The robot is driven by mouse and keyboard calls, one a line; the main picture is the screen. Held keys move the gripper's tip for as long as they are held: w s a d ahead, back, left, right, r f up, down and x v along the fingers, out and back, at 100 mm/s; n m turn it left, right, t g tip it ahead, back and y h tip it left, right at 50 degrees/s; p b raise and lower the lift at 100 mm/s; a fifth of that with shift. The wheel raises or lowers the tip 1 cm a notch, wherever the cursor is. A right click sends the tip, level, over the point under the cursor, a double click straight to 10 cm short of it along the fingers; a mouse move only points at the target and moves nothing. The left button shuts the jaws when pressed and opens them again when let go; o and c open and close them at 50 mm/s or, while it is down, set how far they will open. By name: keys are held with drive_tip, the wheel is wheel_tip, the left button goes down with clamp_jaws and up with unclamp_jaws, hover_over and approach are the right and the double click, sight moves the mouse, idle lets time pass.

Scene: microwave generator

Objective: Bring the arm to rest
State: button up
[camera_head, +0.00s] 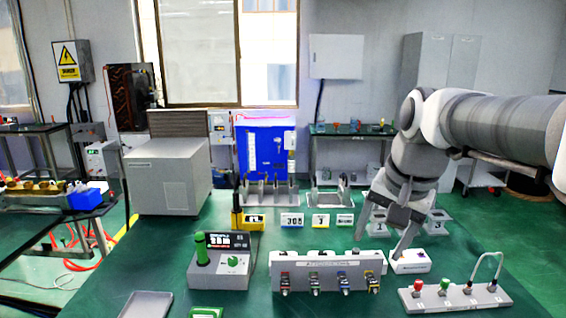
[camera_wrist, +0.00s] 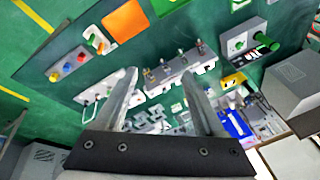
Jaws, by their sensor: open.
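My gripper (camera_head: 380,246) hangs over the right part of the green table (camera_head: 235,290), fingers pointing down and spread apart. Its two fingers also show in the wrist view (camera_wrist: 160,76), open with nothing between them. My grey and white arm comes in from the right edge and bends down to it.
A connector panel (camera_head: 325,259), a knob panel with a wire loop (camera_head: 455,299) and a green-grey device (camera_head: 222,278) stand along the table's front. Number cards (camera_head: 291,220) and grey racks stand behind. A large grey box (camera_head: 167,180) is at the left.

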drive_tip(key=s+a+f+n+t, duration=0.1)
drive_tip(key=s+f+n, duration=0.2)
drive_tip(key=s, duration=0.4)
drive_tip(key=s+a+f+n+t, duration=0.1)
drive_tip(key=s+f+n, duration=0.2)
drive_tip(key=s, duration=0.4)
drive_tip(key=shift+f+n+h, duration=0.2)
drive_tip(key=shift+n+h, duration=0.1)
drive_tip(key=shift+n, duration=0.1)
drive_tip(key=shift+s, duration=0.1)
